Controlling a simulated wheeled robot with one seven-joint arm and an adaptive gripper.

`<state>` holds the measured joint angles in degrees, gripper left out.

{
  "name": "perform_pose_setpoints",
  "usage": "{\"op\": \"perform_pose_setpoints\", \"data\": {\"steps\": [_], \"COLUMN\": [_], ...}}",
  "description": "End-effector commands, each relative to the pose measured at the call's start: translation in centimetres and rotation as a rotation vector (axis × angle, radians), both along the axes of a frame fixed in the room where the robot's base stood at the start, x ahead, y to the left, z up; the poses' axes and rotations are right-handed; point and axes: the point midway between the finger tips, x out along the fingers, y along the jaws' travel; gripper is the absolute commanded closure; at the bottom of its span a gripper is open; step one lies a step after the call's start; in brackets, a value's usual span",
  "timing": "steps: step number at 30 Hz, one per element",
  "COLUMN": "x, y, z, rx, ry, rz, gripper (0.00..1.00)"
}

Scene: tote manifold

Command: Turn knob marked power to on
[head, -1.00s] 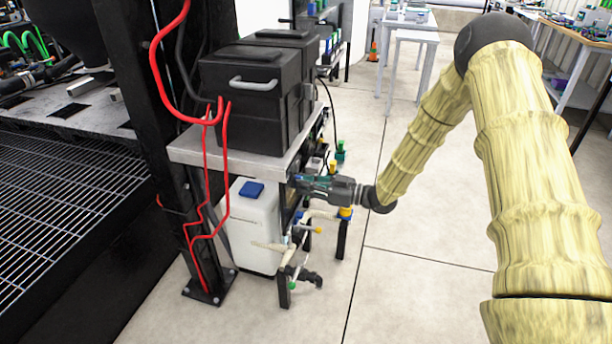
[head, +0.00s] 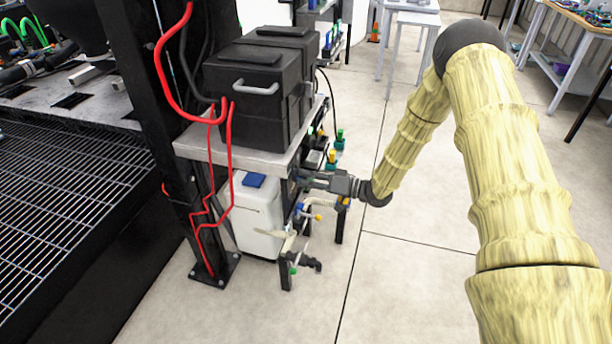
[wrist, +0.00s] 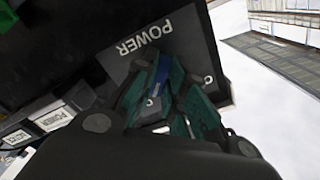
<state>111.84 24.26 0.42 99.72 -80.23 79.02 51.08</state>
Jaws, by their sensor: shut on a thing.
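The power knob (wrist: 159,78) is blue with a white mark and sits on a dark grey panel (wrist: 187,38) lettered "POWER" in the wrist view. My gripper (wrist: 168,92) is at the panel, with its green-padded fingers closed around the knob, hiding much of it. White marks show on the panel on either side of the fingers, but the knob's exact setting is hard to read. In the head view my gripper (head: 306,180) reaches under the edge of the grey bench top (head: 235,158); the knob is hidden there.
Black boxes (head: 252,95) stand on the bench. Below are a white jug (head: 255,215) and pipes with valves (head: 303,220). Red hoses (head: 229,165) hang at the left. Other labelled parts (wrist: 45,122) lie left in the wrist view.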

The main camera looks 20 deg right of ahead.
Motion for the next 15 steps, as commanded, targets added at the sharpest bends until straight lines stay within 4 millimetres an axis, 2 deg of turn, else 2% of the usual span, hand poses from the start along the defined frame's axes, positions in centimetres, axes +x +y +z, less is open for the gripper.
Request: {"op": "perform_pose_setpoints", "data": {"steps": [15], "x": [0.23], "y": [-0.15], "z": [0.18], "rx": [0.034], "ry": [0.046], "rz": [-0.004], "gripper": [1.00]}}
